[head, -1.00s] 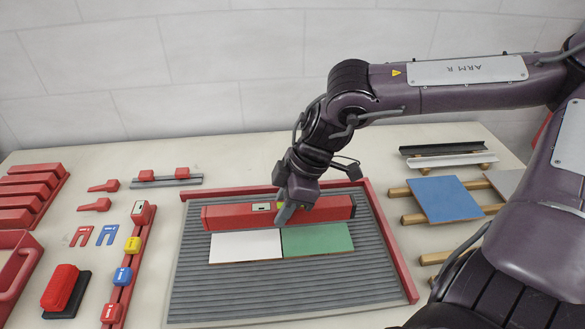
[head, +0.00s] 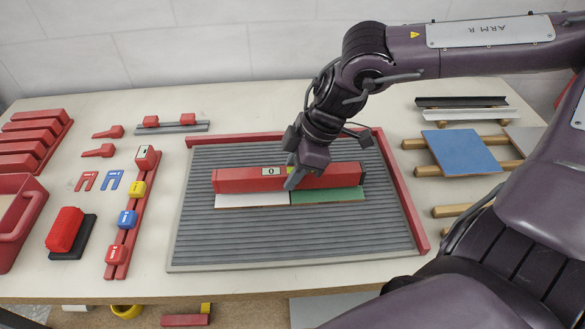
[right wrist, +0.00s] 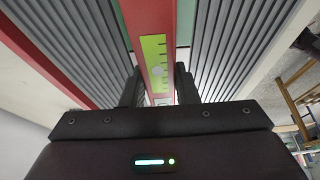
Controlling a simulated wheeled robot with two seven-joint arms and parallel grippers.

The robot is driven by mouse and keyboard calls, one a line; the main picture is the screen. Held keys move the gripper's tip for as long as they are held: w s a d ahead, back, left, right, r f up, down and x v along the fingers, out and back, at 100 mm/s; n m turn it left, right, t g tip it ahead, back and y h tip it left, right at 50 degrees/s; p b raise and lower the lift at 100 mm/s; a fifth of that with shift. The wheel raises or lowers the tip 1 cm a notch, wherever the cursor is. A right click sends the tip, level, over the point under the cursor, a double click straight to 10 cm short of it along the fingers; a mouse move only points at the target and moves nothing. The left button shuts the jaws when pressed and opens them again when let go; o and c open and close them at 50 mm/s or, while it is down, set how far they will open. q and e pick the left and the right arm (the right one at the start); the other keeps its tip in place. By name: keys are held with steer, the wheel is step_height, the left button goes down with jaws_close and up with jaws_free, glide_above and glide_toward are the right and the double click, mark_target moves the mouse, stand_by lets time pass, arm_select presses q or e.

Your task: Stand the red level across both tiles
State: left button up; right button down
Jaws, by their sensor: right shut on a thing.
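The red level (head: 230,181) lies lengthwise over the back parts of the white tile (head: 250,201) and the green tile (head: 335,195). The two tiles lie side by side on the grey ribbed board (head: 290,240), and only their front strips show. I cannot tell whether the level touches them or hangs just above. My right gripper (head: 291,180) is shut on the level near its middle. In the right wrist view the level (right wrist: 185,88) runs between the fingers (right wrist: 158,90), with a yellow-green scale on its face. My left gripper is not in view.
A red rail (head: 400,195) edges the board at right and back. A red strip (head: 128,235) with coloured blocks stands left of the board. A blue tile (head: 460,152) rests on wooden bars at right. The board's front is clear.

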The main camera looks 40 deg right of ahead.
mark_target(284, 171)
steer(key=shift+f+b, duration=0.35)
steer(key=shift+b, duration=0.1)
stand_by(0.9)
steer(key=shift+s+d+f+b, duration=0.2)
steer(key=shift+f+b, duration=0.25)
stand_by(0.6)
steer(key=shift+s+d+f, duration=0.15)
steer(key=shift+f, duration=0.05)
steer(key=c, duration=0.7)
jaws_free()
steer(key=shift+r, duration=0.1)
steer(key=shift+w+a+r+p, duration=0.25)
steer(key=shift+r+p, duration=0.25)
steer(key=shift+r, duration=0.15)
steer(key=shift+w+a+r+p, duration=0.2)
steer(key=shift+r+p, duration=0.25)
steer(key=shift+r, duration=0.15)
steer(key=shift+a+p+v, duration=0.2)
steer(key=shift+p+v, duration=0.55)
steer(key=shift+v, duration=0.15)
steer(key=shift+r+p, duration=0.8)
steer(key=shift+r, duration=0.25)
